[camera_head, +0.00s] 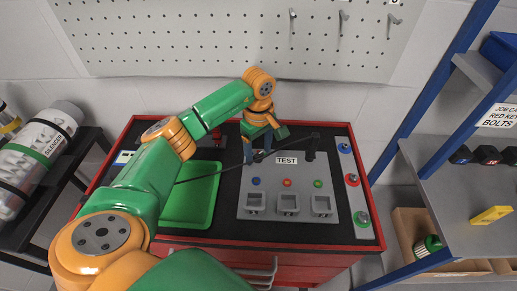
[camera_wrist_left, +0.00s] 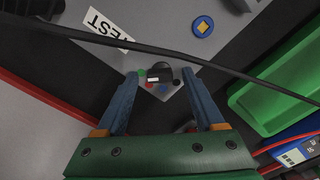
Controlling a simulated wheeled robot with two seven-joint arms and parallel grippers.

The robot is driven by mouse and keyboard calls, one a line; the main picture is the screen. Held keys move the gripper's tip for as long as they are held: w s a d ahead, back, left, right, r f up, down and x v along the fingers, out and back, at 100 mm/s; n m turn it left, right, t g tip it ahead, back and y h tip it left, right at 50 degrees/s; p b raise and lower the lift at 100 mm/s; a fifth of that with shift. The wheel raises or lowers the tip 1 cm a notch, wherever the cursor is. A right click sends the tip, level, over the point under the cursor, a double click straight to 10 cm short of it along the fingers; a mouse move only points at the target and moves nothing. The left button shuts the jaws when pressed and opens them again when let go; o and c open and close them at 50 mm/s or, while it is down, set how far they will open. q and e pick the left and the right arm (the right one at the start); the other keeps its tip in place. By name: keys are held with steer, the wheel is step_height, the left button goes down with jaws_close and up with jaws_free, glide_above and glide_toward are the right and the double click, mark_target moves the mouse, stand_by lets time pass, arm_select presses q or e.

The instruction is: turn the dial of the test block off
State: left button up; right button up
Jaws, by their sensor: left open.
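The test block is a grey plate (camera_head: 270,207) with a TEST label (camera_head: 286,160) on the cabinet top. In the left wrist view, a small black dial (camera_wrist_left: 160,70) sits at a corner of the plate, with red, green and blue marks around it. My left gripper (camera_wrist_left: 160,80) is open, its two blue fingers appearing on either side of the dial, apart from it; the height gap is hard to judge. In the head view my left gripper (camera_head: 261,153) points down at the plate's back left, and the dial is hidden there. My right gripper is not in view.
A black hose (camera_head: 225,167) crosses from a black post (camera_head: 310,147) past the gripper, over a green tray (camera_head: 204,205). The plate bears three grey sockets (camera_head: 288,204) and coloured discs. A strip with round buttons (camera_head: 352,180) lies right. A pegboard (camera_head: 220,40) stands behind.

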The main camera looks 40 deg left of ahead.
arm_select(q)
jaws_close()
